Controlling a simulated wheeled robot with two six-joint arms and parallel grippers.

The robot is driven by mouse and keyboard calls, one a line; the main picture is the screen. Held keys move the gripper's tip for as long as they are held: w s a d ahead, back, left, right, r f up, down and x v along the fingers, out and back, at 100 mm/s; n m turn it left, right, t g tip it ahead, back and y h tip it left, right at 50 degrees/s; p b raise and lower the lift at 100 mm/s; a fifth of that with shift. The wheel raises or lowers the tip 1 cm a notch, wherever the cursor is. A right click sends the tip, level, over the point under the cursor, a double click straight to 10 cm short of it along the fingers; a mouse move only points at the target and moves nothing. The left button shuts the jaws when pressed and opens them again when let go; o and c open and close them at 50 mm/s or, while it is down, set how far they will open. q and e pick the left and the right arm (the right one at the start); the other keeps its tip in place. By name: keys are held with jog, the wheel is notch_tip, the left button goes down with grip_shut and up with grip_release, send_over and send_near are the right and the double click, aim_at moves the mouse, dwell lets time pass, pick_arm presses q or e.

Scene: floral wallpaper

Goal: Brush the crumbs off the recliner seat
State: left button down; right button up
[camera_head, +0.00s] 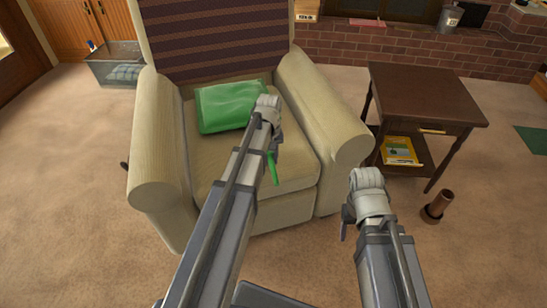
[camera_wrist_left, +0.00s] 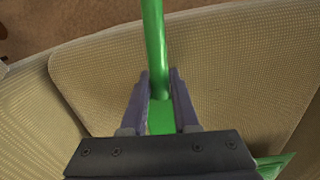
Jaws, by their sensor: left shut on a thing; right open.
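The beige recliner seat (camera_head: 290,168) is in the middle of the head view, below a striped backrest (camera_head: 215,40). A green cushion (camera_head: 228,107) lies at its back. My left gripper (camera_wrist_left: 158,88) is above the seat, shut on a green handle (camera_wrist_left: 155,45); the handle's lower end also shows below my left arm in the head view (camera_head: 273,170). The tool's other end is not clear. I cannot make out crumbs on the seat. My right gripper (camera_head: 346,222) is open and empty in front of the right armrest; its fingers are mostly hidden.
The armrests (camera_head: 157,140) (camera_head: 322,105) rise on both sides of the seat. A dark side table (camera_head: 425,90) stands to the right, with a yellow item (camera_head: 400,150) on its lower shelf. A brown cylinder (camera_head: 437,205) stands on the carpet. A grey bin (camera_head: 118,65) is at the back left.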

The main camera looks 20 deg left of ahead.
pick_arm(q)
jog(key=shift+s+a, duration=0.2)
jog(key=shift+s+a, duration=0.5)
jog(key=shift+a, duration=0.15)
jog(key=shift+s+a, duration=0.45)
jog(key=shift+a, duration=0.2)
jog(key=shift+s+a, duration=1.05)
jog(key=shift+a, duration=0.3)
jog(key=shift+s+a, duration=1)
jog(key=shift+a, duration=0.35)
notch_tip(320, 180, up, 6)
jog(key=p, duration=0.6)
